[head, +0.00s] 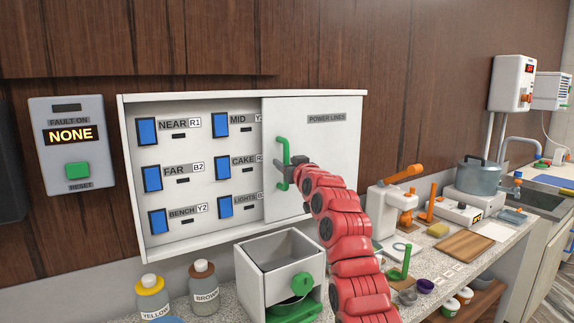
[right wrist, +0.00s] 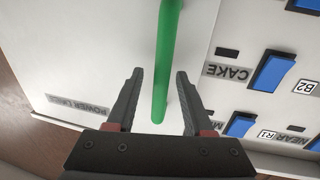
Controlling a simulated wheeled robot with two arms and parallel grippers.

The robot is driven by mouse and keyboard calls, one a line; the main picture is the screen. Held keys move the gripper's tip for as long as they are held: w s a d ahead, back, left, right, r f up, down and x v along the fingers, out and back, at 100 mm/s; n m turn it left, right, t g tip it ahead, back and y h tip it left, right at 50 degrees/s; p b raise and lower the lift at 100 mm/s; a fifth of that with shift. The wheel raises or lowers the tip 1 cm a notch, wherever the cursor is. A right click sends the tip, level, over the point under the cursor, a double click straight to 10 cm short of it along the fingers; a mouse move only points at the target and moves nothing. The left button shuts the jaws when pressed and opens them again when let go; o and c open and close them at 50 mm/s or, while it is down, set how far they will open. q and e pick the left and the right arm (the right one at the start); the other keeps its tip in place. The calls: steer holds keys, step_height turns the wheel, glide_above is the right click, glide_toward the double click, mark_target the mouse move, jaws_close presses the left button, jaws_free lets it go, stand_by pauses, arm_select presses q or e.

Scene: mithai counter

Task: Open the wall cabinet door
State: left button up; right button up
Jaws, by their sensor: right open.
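The wall cabinet (head: 130,190) is white and has a sliding door (head: 335,165) marked POWER LINES. The door covers the right part, and the left part stands open with blue switches showing. A green bar handle (head: 281,150) is upright near the door's left edge. My right gripper (head: 287,165) is at this handle, its red arm reaching up from below. In the right wrist view, the open fingers of my right gripper (right wrist: 159,85) stand on either side of the green handle (right wrist: 168,40), with gaps visible. My left gripper is not in view.
A fault panel (head: 66,145) reading NONE hangs left of the cabinet. A white machine (head: 388,208) and a pot (head: 478,176) stand to the right.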

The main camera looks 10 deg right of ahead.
steer(key=s+d+b, duration=0.2)
steer(key=s+b, duration=0.1)
steer(key=s, duration=1.4)
steer(key=shift+d+b, duration=0.3)
steer(key=shift+d, duration=0.05)
steer(key=shift+f, duration=0.2)
